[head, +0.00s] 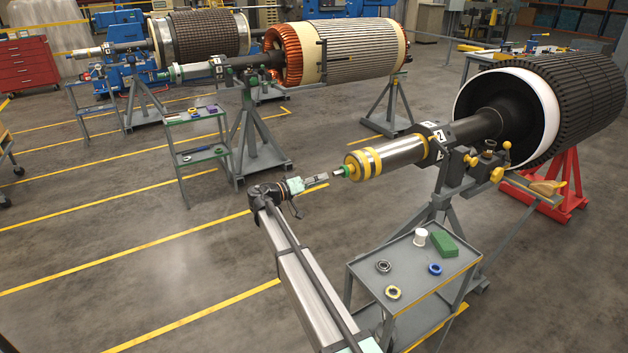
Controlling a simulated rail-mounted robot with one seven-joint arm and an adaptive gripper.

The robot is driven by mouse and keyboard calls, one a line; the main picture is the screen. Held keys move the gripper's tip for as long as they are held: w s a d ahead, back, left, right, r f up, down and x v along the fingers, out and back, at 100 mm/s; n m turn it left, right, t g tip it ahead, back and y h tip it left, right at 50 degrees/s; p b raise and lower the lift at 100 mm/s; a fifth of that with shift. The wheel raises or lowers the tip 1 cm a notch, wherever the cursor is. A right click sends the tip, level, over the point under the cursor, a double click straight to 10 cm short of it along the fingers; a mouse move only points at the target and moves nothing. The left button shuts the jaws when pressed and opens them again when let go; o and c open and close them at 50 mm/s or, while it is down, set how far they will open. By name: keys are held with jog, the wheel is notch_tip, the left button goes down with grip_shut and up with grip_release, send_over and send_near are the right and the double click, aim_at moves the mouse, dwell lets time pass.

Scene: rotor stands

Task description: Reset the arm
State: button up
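My arm reaches up from the bottom middle of the head view, and a wrist joint bends it to the right. My gripper (328,177) is at its end, small and seen from the side. It points at the green-tipped shaft end (341,172) of the nearest rotor, very close to it. I cannot tell whether it touches that tip. The gap between the fingers is too small to make out. The shaft's end section (387,157) is silver with yellow bands.
The nearest rotor (560,100) rests on grey and red stands. A grey cart (402,270) right of my arm carries rings, a white cup (420,237) and a green block (445,244). Two more rotors stand behind. The floor left of my arm is clear.

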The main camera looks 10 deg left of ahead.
aim_at(337, 173)
jog(key=shift+p+x, duration=0.35)
jog(key=shift+x, duration=0.6)
jog(key=shift+b, duration=0.65)
jog(key=shift+w+d, duration=0.2)
jog(key=shift+d, duration=0.05)
jog(key=shift+b+x, duration=1.1)
jog(key=shift+x, duration=1.45)
jog(key=shift+b+v, duration=1.55)
jog(key=shift+v, duration=2)
